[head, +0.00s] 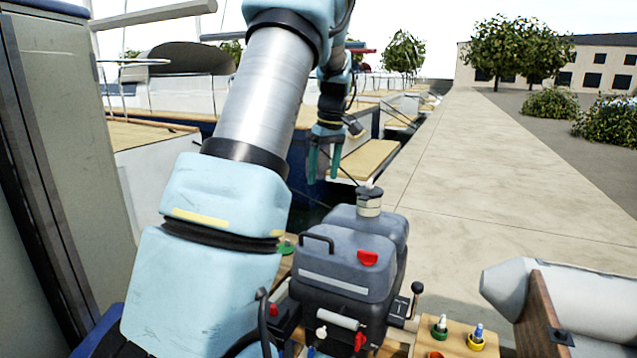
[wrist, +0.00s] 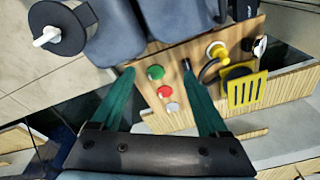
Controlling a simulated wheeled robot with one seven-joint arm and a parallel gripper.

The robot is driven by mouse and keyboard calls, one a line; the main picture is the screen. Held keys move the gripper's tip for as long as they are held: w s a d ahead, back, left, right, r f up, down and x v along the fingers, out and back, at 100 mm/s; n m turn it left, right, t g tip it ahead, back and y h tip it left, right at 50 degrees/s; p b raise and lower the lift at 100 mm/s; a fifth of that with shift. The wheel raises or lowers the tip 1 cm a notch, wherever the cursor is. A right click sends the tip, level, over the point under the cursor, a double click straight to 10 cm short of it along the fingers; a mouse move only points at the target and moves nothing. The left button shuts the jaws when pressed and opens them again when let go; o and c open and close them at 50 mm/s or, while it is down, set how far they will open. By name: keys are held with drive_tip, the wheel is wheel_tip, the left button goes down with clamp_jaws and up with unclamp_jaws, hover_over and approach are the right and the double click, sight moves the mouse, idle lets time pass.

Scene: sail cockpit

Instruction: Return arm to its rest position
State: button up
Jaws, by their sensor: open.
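My arm rises through the left and middle of the head view and bends over at the top. My gripper (head: 324,180) hangs pointing down, above and behind the dark grey jerrycan-like box (head: 345,262). In the wrist view my gripper (wrist: 160,72) shows two green fingers spread apart with nothing between them. Beyond the fingertips lies a wooden panel (wrist: 178,115) with a green knob (wrist: 155,72) and red and white knobs. The fingers appear apart from the panel.
A grey quay (head: 480,170) runs back on the right, with moored boats on the left. A grey inflatable tube (head: 590,300) lies at the lower right. A wooden block with small bottles (head: 455,338) sits at the front. A yellow slotted piece (wrist: 245,90) stands on the panel.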

drive_tip(key=s+a+f+m, duration=0.1)
drive_tip(key=s, duration=0.2)
drive_tip(key=s+a+f+m, duration=0.1)
drive_tip(key=s+a, duration=0.1)
drive_tip(key=s, duration=0.2)
drive_tip(key=s+a+f+m+h, duration=0.1)
drive_tip(key=s+a+f, duration=0.1)
drive_tip(key=s, duration=0.2)
drive_tip(key=shift+s+a+m, duration=0.1)
drive_tip(key=shift+a+m, duration=0.15)
drive_tip(key=shift+m, duration=0.05)
drive_tip(key=s+a+f+m, duration=0.1)
drive_tip(key=s+f+m, duration=0.1)
drive_tip(key=s, duration=0.6)
drive_tip(key=s+a+f+m, duration=0.2)
drive_tip(key=s+f+m, duration=0.1)
drive_tip(key=s, duration=0.4)
drive_tip(key=shift+s+t+h, duration=0.3)
drive_tip(key=shift+s+t, duration=0.05)
drive_tip(key=shift+t, duration=0.05)
drive_tip(key=shift+a, duration=0.1)
